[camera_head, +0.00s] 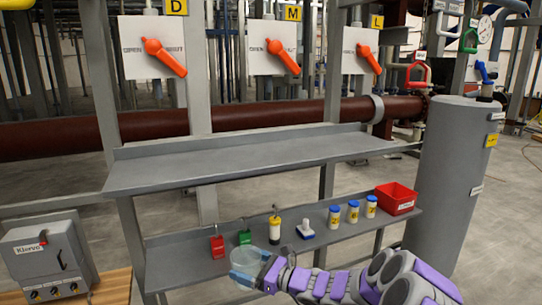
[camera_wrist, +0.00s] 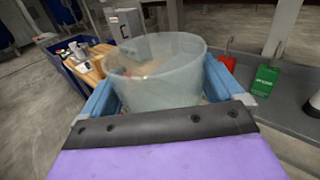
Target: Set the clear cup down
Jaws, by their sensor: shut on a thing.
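The clear cup (camera_wrist: 155,78) is a wide, see-through tub that fills the middle of the wrist view. My gripper (camera_wrist: 160,95) has its blue fingers on both sides of the cup and is shut on it. In the head view my gripper (camera_head: 252,270) is at the front edge of the lower shelf, with the cup (camera_head: 243,258) upright in it. I cannot tell whether the cup's base touches anything. The lower shelf (camera_head: 185,262) is grey metal.
The upper shelf (camera_head: 250,160) is bare. A grey box (camera_head: 45,260) sits on a wooden table at left.

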